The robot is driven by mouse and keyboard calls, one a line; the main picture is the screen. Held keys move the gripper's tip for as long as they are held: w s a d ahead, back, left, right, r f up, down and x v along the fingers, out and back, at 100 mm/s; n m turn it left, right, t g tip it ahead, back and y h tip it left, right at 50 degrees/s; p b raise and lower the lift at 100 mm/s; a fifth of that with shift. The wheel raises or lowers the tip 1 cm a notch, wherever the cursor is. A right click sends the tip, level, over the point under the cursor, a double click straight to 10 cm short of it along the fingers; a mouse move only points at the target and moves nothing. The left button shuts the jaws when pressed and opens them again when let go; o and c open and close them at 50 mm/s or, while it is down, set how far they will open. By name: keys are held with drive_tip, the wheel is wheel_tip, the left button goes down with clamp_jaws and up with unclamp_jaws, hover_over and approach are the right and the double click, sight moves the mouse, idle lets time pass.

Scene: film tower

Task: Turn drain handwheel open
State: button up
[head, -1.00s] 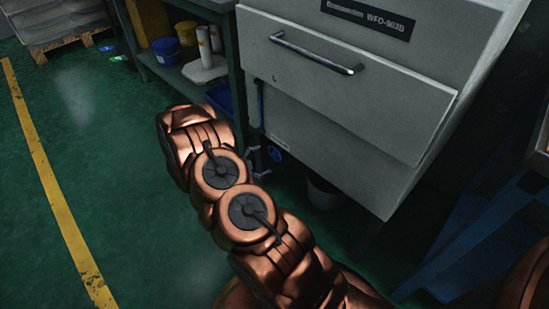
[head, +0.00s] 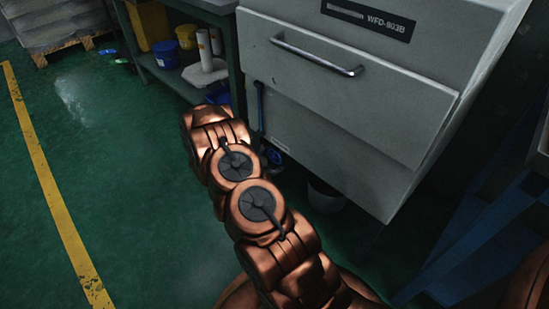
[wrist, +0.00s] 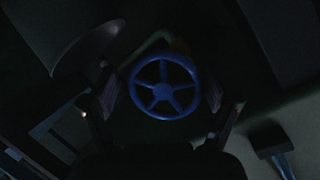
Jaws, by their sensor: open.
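The blue drain handwheel (wrist: 164,88) faces the camera in the wrist view, a round rim with several spokes. In the head view a small part of it (head: 275,155) shows low at the cabinet's left edge, partly hidden by my arm. In the wrist view my gripper (wrist: 161,93) is open, with one finger on each side of the wheel. I cannot tell whether the fingers touch the rim. In the head view my arm hides the gripper.
The grey cabinet (head: 340,125) marked WFD-903B, with a bar handle (head: 317,56), stands behind. A dark bucket (head: 326,197) sits beneath it. A workbench (head: 185,85) stands at left and a blue frame (head: 480,225) at right. Green floor (head: 130,190) is clear at left.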

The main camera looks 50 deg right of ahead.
drive_tip(key=shift+s+f, duration=0.1)
drive_tip(key=shift+s, duration=0.05)
drive_tip(key=c, duration=0.9)
